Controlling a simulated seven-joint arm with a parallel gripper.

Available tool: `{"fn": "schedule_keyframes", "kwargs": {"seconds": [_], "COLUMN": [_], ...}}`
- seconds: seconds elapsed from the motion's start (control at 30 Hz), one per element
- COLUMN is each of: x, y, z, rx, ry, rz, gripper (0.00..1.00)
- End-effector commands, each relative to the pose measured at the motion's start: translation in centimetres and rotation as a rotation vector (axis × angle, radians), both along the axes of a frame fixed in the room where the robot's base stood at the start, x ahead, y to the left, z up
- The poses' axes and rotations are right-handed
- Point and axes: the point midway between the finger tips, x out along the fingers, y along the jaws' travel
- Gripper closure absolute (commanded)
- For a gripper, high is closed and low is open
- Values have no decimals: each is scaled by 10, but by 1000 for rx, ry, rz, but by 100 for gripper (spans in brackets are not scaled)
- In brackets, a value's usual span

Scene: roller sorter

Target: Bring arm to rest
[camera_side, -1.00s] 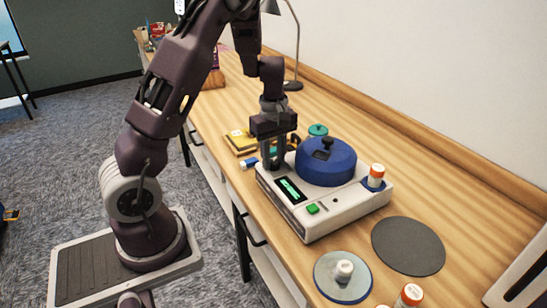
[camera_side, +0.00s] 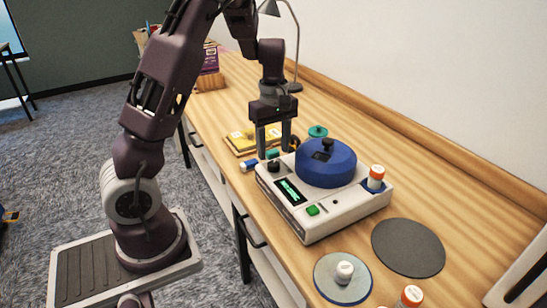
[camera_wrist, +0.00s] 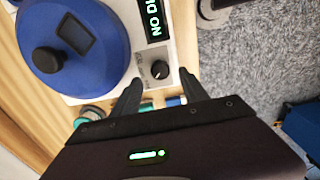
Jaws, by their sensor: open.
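My gripper (camera_side: 274,150) is open and empty, fingers pointing down, beside the far left end of a white machine (camera_side: 330,216). In the wrist view its fingertips (camera_wrist: 160,82) are spread apart with nothing between them. The machine has a domed blue lid (camera_side: 326,168) that looks seated, a lit display (camera_side: 290,190), a green button (camera_side: 313,209) and a black knob (camera_side: 274,166). The knob also shows just beyond the fingers in the wrist view (camera_wrist: 160,69), apart from them. The display there shows part of a text starting "NO DI".
A yellow item (camera_side: 245,138) and a lamp (camera_side: 292,45) stand farther back.

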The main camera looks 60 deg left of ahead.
Motion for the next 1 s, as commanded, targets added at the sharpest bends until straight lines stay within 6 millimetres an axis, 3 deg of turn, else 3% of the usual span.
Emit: {"fn": "schedule_keyframes", "kwargs": {"seconds": [0.1, 0.2, 0.53, 0.67, 0.8, 0.9, 1.0], "x": [1, 0, -2, -17, -73, -122, -160], "y": [0, 0, -7, -57, -131, -166, -182], "z": [20, 28, 35, 77, 132, 151, 153], "rx": [1, 0, -10, -60, -23, 97, 241], "ry": [-2, -1, -13, -118, -278, -356, -386], "rz": [-1, 0, -29, -278, -768, -1107, -1358], "gripper": [48, 48, 48, 48, 48, 48, 48]}}
